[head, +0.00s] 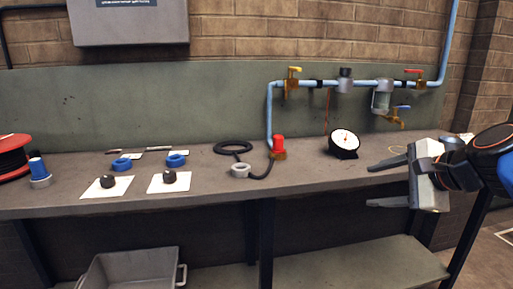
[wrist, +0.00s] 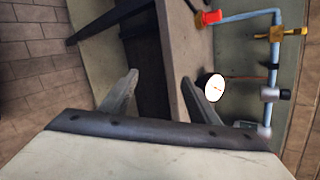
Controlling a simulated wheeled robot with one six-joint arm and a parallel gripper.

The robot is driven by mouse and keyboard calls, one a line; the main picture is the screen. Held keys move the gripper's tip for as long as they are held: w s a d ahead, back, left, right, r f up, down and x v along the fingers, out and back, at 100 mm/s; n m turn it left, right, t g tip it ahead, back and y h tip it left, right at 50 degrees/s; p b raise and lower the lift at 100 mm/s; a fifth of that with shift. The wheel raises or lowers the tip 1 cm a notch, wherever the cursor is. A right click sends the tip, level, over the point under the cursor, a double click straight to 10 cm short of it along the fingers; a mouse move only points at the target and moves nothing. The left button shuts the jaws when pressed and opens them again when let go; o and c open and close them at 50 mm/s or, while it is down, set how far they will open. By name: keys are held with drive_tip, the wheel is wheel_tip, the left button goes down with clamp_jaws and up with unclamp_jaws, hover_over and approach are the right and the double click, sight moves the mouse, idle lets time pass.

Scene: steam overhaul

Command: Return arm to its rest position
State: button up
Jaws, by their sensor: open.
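My gripper (head: 386,184) is on the right side of the head view, in front of the workbench (head: 330,183) near its right end. Its two fingers are spread apart and point left, with nothing between them. In the wrist view my gripper (wrist: 160,85) also shows two separated, empty fingers. A round gauge (head: 344,143) with a white face stands on the bench to the left of the gripper. In the wrist view the gauge (wrist: 211,87) appears beside the right finger. My arm comes in from the right edge of the head view.
A light blue pipe (head: 355,84) with several valves runs along the back panel. A red-topped fitting (head: 278,146), a black hose (head: 233,147), blue rings (head: 175,160) and white cards (head: 107,187) lie on the bench. A grey bin (head: 130,271) sits below. Open floor shows at lower right.

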drive_tip(key=s+f+n+g+h, duration=0.2)
drive_tip(key=s+f+n, duration=0.5)
drive_tip(key=f+n, duration=0.2)
drive_tip(key=s+f+n+g+h, duration=0.2)
drive_tip(key=s+f+n+g, duration=0.1)
drive_tip(key=s+f+n, duration=0.4)
wheel_tip(320, 180, down, 4)
drive_tip(key=shift+s+d+r+n, duration=0.25)
drive_tip(key=shift+d+n, duration=0.05)
drive_tip(key=shift+n, duration=0.8)
idle(1.3)
